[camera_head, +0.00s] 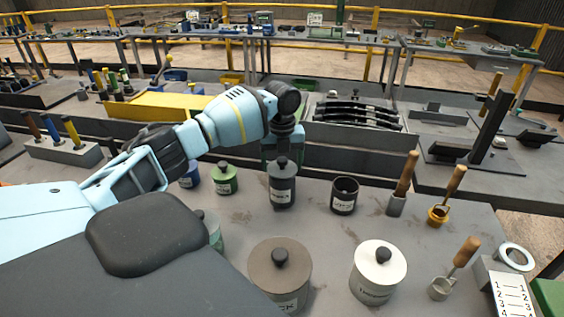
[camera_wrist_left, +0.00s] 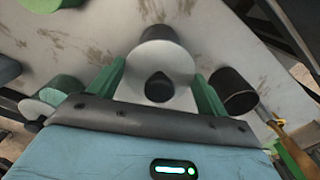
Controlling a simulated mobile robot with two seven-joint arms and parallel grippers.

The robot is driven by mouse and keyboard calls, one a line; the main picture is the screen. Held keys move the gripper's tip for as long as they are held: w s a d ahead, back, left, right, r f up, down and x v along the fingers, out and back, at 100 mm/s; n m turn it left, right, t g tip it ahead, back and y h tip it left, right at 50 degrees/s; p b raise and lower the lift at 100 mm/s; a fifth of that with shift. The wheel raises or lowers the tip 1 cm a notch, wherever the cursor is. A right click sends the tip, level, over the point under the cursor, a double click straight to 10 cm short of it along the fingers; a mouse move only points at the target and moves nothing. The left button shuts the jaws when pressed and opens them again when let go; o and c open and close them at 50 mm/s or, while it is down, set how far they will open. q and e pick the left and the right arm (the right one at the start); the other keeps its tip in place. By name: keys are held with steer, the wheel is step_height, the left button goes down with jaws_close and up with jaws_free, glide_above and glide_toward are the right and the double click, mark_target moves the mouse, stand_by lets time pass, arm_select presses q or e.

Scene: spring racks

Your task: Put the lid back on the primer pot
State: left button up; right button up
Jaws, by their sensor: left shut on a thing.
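My left gripper (camera_head: 283,153) reaches down over a dark grey pot (camera_head: 282,192) with a white label, too small to read. A grey lid (camera_wrist_left: 160,66) with a black knob sits between the two green fingers in the left wrist view, and the fingers are shut on it. In the head view the lid is at the top of that pot, knob up; I cannot tell whether it rests fully on it. A black labelled pot (camera_head: 344,197) stands open just to the right, without a lid. My right gripper is not in view.
Lidded pots stand nearby: green (camera_head: 224,180) and blue (camera_head: 189,176) to the left, brown (camera_head: 280,277) and white (camera_head: 379,272) in front. Wooden-handled tools (camera_head: 402,182) and a pale ring (camera_head: 515,257) are at the right. Bare bench lies between the pots.

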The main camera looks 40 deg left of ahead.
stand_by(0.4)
arm_select(q)
steer(key=o, duration=1)
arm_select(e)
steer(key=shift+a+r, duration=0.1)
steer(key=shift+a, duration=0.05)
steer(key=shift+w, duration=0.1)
arm_select(q)
steer(key=shift+r+p, duration=0.6)
steer(key=shift+r, duration=2.9)
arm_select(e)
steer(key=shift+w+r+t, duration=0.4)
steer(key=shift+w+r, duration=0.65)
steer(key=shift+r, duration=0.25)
arm_select(q)
jaws_close()
